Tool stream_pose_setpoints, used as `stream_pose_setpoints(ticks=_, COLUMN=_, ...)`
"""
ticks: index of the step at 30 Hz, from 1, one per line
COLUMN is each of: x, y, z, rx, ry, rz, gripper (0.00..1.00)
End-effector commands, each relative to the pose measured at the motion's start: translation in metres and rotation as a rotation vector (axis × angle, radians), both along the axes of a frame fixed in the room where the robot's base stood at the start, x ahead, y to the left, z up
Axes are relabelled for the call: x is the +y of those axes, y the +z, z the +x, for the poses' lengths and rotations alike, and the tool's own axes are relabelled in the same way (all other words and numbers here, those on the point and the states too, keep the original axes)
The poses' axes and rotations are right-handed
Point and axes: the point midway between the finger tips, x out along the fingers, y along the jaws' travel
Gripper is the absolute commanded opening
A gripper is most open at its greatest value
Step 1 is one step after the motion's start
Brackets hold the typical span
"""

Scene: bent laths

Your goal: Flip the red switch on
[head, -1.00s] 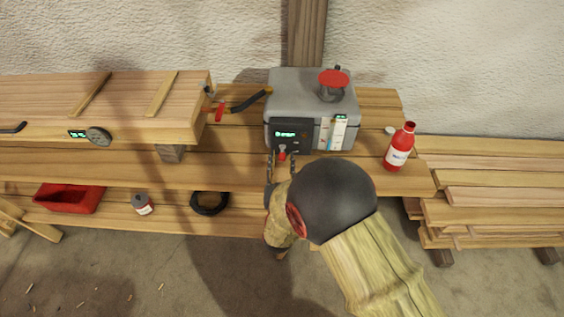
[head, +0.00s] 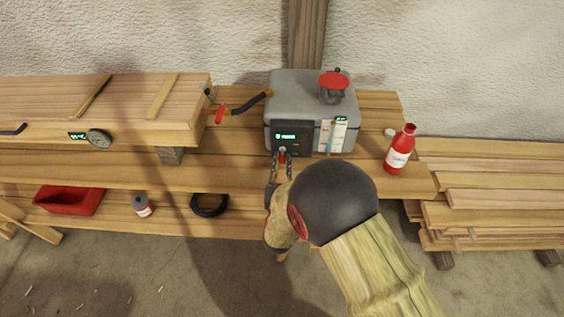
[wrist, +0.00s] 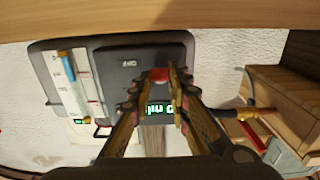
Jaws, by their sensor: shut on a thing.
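The red switch (head: 283,157) is a small lever low on the dark front panel of a grey box (head: 300,85). A lit green display (head: 286,137) sits just above it. My gripper (head: 282,161) is at the panel, with one finger on each side of the switch, shut on it. In the wrist view, which shows the box upside down, the red switch tip (wrist: 159,74) is between the fingertips (wrist: 154,82). The fingers partly hide the switch and display, so its exact position is unclear.
The box stands on a wooden bench with a red valve wheel (head: 333,80) on top. A red bottle (head: 399,150) stands to its right. A black hose with a red-handled valve (head: 221,112) joins it to a long wooden chest (head: 130,105) at left. Planks (head: 490,190) lie at right.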

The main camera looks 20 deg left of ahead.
Motion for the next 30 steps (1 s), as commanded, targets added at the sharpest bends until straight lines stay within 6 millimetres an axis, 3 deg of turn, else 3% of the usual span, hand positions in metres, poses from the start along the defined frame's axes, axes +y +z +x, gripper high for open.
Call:
stream_pose_setpoints(ticks=14, x=0.000, y=0.007, z=-0.001, rx=0.054, ry=0.000, rz=-0.013, gripper=0.00)
stream_pose_setpoints(ticks=30, x=0.000, y=0.029, z=0.001, rx=0.383, ry=0.000, rz=-0.092, gripper=0.00)
